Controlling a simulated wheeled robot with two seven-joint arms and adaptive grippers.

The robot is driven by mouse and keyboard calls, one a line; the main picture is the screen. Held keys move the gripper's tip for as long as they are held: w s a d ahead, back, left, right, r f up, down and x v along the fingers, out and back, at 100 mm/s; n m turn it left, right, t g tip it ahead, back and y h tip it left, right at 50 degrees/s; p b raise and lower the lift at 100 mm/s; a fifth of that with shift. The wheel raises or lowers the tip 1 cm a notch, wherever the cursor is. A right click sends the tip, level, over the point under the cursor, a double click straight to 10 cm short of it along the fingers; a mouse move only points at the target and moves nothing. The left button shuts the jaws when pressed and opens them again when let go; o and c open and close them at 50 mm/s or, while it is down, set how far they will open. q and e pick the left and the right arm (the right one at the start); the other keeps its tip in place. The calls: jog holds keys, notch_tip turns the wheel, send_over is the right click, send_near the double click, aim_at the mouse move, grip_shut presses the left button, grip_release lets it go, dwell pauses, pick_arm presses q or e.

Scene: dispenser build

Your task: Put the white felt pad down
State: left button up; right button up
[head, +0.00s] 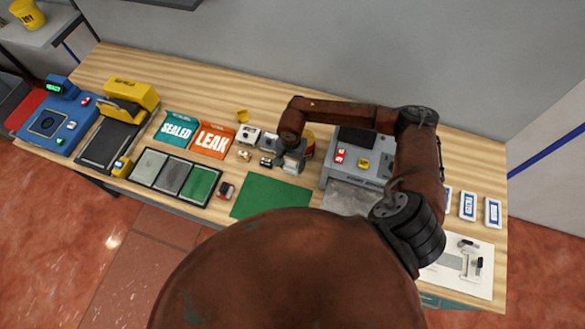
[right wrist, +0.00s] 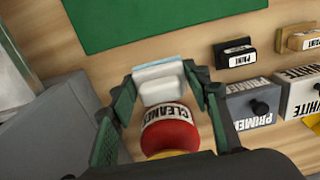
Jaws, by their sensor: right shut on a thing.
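The white felt pad (right wrist: 160,88) shows in the right wrist view as a small white block with a pale blue edge. My right gripper (right wrist: 162,78) is shut on it, with one finger on each side. In the head view my right gripper (head: 291,163) is low over the middle of the workbench, and the pad is hard to make out there. I cannot tell whether the pad touches the bench. My left gripper is not in view.
A red and yellow CLEANER can (right wrist: 168,130) stands close by the fingers. PRIMER (right wrist: 252,107) and WHITE (right wrist: 301,92) boxes are to the right in the wrist view. A green mat (head: 268,196) lies clear in front. A grey machine (head: 340,171) stands to the right.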

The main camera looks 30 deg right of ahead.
aim_at(293, 168)
jog(key=f, duration=0.1)
jog(key=f+p, duration=0.1)
jog(key=f, duration=0.1)
jog(key=shift+d+f, duration=0.1)
jog(key=shift+d, duration=0.25)
jog(key=shift+f, duration=0.4)
jog(key=shift+f, duration=0.1)
jog(key=o, duration=1.1)
jog(key=shift+w+r, duration=0.1)
jog(key=shift+r, duration=0.4)
notch_tip(293, 168, up, 11)
jog(key=shift+r+b, duration=0.15)
jog(key=shift+b, duration=0.75)
